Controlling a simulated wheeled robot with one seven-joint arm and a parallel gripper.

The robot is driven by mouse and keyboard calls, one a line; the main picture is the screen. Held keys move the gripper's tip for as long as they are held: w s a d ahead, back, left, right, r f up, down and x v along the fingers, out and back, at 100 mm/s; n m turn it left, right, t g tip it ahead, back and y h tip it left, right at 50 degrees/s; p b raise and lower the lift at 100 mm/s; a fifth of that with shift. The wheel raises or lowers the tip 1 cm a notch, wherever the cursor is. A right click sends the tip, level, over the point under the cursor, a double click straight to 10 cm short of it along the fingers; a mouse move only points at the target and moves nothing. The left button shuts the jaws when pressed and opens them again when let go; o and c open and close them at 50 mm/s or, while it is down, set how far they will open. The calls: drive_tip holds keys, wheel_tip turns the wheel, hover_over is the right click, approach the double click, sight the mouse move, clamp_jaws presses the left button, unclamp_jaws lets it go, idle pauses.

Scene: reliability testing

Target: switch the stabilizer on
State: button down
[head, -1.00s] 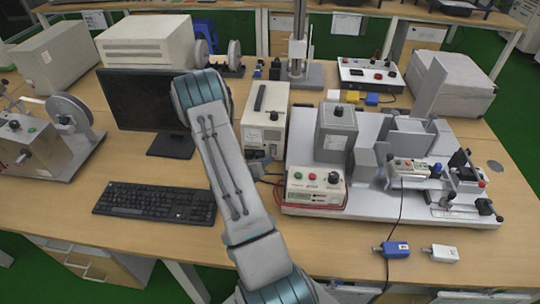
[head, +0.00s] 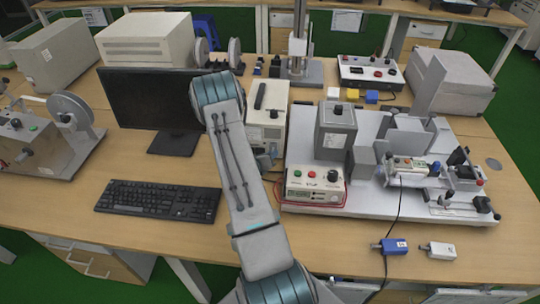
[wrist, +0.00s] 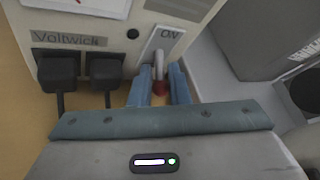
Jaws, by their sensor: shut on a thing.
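The stabilizer is the beige box (head: 268,104) behind my arm in the head view. Its front panel, marked "Voltwick", fills the top of the wrist view (wrist: 107,18). A small toggle switch (wrist: 159,62) with a metal lever and red tip sits on a light plate with an "ON" label above it. My gripper (wrist: 158,76) is shut on this switch, with one blue finger on each side of the lever. In the head view my arm mostly hides the gripper, and the switch cannot be seen there.
Two black plugs (wrist: 89,70) with cables sit in the panel left of the switch. A grey unit (head: 336,131) and a small control box (head: 315,188) stand close on the right. A monitor (head: 152,100) and keyboard (head: 157,201) are on the left.

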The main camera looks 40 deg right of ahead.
sight(270, 146)
drive_tip(key=shift+r, duration=0.2)
drive_tip(key=r+n+g+y+p, duration=0.1)
drive_tip(key=y+p, duration=0.1)
drive_tip(key=p, duration=0.1)
drive_tip(key=shift+w+r, duration=0.1)
drive_tip(key=shift+r, duration=0.1)
drive_tip(key=g+y+p, duration=0.1)
drive_tip(key=p, duration=0.1)
drive_tip(key=n+y+p, duration=0.1)
drive_tip(key=y+p, duration=0.1)
drive_tip(key=shift+w+d+r+g+p, duration=0.1)
drive_tip(key=shift+d+r+g+p, duration=0.05)
drive_tip(key=shift+r+g+p, duration=0.25)
drive_tip(key=shift+w+d+r+n+g+y, duration=0.15)
drive_tip(key=shift+g+y, duration=0.25)
drive_tip(key=shift+y, duration=0.2)
drive_tip(key=shift+d+r+n+g+y, duration=0.15)
drive_tip(key=shift+g+y, duration=0.25)
drive_tip(key=shift+y, duration=0.5)
drive_tip(key=c, duration=1.7)
unclamp_jaws()
drive_tip(key=shift+a, duration=0.1)
drive_tip(key=shift+r, duration=0.1)
